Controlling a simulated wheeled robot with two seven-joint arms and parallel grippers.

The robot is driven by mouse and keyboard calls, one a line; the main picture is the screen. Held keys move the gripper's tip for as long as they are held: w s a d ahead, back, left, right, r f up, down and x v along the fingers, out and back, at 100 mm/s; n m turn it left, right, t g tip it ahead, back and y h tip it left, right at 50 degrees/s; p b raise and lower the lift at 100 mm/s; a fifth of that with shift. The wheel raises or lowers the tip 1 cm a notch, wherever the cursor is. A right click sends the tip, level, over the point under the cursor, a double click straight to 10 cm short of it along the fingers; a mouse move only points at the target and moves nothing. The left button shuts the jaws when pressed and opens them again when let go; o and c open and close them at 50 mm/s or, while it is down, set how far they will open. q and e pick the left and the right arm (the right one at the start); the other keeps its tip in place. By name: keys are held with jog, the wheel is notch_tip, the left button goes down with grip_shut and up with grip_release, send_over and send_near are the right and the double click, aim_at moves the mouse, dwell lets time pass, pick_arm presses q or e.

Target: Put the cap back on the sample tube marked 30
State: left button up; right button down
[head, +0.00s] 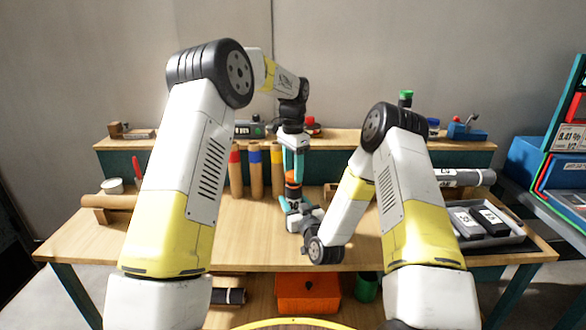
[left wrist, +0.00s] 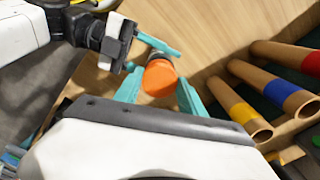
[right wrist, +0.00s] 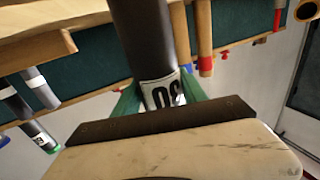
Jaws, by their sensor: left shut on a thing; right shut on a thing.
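An orange cap (head: 292,177) is between the teal fingers of my left gripper (head: 293,152), which points down over the table. The left wrist view shows the cap (left wrist: 158,78) between the fingertips of my left gripper (left wrist: 158,95). My right gripper (right wrist: 160,95) is shut on the dark sample tube (right wrist: 143,40), on its white label, which seems to read 30 upside down. In the head view the tube (head: 293,190) shows as a short dark piece directly below the cap. Whether the cap touches or sits on the tube's end cannot be told.
Several cardboard tubes with red (head: 235,157), blue (head: 255,157) and yellow bands stand behind the grippers. A grey tray (head: 470,243) with dark boxes and a grey roll (head: 462,178) are at the right. A brown roll (head: 108,202) lies at the left. The table's front middle is clear.

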pick_arm(q)
jog(key=shift+f, duration=0.55)
dwell(0.4)
jog(key=m, duration=0.7)
jog(key=shift+w+m, duration=0.1)
jog(key=shift+m, duration=0.3)
jog(key=m, duration=0.6)
jog(key=shift+m, duration=0.4)
jog(key=m, duration=0.7)
jog(key=shift+w+f, duration=0.1)
jog(key=m, duration=0.4)
jog(key=shift+d+m, duration=0.1)
jog(key=shift+m, duration=0.2)
jog(key=m, duration=0.3)
jog(key=shift+m, duration=0.8)
